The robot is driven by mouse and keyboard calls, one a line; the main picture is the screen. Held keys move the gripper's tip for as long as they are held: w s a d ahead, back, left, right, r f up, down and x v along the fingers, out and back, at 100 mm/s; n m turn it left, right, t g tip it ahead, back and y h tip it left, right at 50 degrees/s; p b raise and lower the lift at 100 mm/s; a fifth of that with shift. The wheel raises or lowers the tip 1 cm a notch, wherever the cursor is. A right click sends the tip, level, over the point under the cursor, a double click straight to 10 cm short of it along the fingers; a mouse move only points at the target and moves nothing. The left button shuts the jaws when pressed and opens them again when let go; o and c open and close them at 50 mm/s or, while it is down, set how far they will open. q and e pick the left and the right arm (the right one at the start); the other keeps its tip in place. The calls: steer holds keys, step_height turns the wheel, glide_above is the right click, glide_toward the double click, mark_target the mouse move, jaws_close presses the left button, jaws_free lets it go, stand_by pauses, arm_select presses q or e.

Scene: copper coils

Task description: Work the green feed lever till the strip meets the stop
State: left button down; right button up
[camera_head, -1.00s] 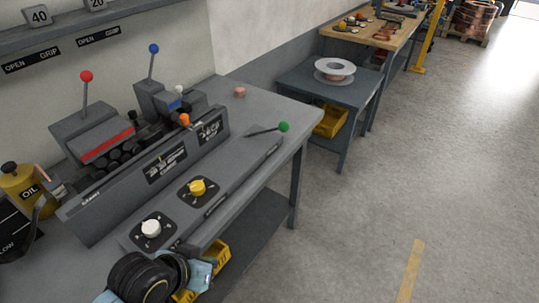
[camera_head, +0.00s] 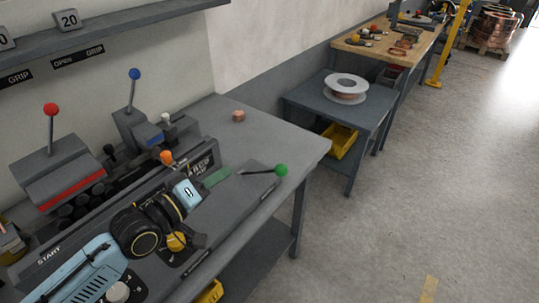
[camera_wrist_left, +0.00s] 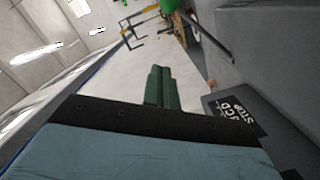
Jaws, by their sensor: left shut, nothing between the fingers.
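The green feed lever (camera_head: 281,170) is a dark rod with a green ball knob, lying nearly level at the right end of the bench machine. In the left wrist view its knob (camera_wrist_left: 169,5) is cut by the top edge. My left gripper (camera_head: 222,175) has green fingers; it is left of the lever, pointing toward it, with a gap between. In the left wrist view the fingers (camera_wrist_left: 161,86) are together, with nothing held. The strip and the stop cannot be made out; my left arm covers part of the machine front. My right gripper is not in view.
The machine also carries a red-knob lever (camera_head: 50,109), a blue-knob lever (camera_head: 134,74) and an orange knob (camera_head: 166,157). A small copper-coloured piece (camera_head: 238,116) sits on the bench behind. A spool (camera_head: 346,87) rests on a side table. Open floor lies to the right.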

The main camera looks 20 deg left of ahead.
arm_select(q)
glide_above(261, 172)
steer(key=v, duration=0.3)
steer(key=d+f, duration=0.1)
steer(key=s+d+f, duration=0.1)
steer(key=d+f, duration=0.1)
steer(key=shift+d, duration=0.2)
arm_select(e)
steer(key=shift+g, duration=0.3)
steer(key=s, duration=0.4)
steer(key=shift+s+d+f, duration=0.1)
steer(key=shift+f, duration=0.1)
